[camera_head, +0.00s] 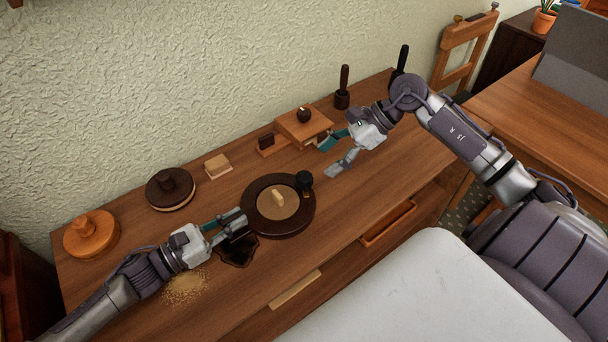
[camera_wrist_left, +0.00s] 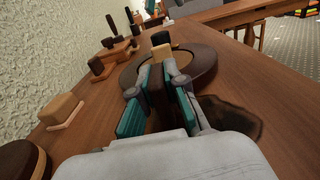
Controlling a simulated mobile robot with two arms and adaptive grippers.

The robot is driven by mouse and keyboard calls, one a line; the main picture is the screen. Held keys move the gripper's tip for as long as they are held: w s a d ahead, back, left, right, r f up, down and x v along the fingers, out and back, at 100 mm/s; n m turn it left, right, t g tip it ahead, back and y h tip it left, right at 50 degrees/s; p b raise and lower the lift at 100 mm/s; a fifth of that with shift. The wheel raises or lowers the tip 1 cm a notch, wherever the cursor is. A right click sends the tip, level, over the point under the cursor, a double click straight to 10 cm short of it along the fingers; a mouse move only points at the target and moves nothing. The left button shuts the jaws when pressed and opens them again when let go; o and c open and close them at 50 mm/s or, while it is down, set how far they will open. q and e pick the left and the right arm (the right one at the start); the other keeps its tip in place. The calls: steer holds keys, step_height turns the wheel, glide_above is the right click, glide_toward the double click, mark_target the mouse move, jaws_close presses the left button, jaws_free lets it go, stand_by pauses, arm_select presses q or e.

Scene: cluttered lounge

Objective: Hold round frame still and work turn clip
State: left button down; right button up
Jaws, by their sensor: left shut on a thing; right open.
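The round frame (camera_head: 257,223) is a dark brown ring around a tan disc (camera_head: 268,208), lying on the wooden dresser top. It also shows in the left wrist view (camera_wrist_left: 205,62). A small pale wooden piece (camera_head: 278,197) stands on the disc. A black knob (camera_head: 304,180) sits at the ring's far right edge; I cannot tell which of these is the turn clip. My left gripper (camera_head: 239,222) is shut on the frame's near left side, with a dark brown part (camera_wrist_left: 157,86) between its fingers. My right gripper (camera_head: 336,156) is open and empty, right of and beyond the frame.
A dark spill (camera_head: 238,253) and yellowish crumbs (camera_head: 184,289) lie near my left gripper. An orange lidded piece (camera_head: 91,234), a dark round piece (camera_head: 170,188), a pale block (camera_head: 217,165) and a wooden box (camera_head: 303,128) line the wall side. Bare wood lies right of the frame.

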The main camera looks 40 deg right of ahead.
mark_target(305, 176)
steer(key=x, duration=0.8)
steer(key=shift+w+a+f, duration=0.1)
steer(key=shift+a, duration=0.1)
steer(key=c, duration=1.2)
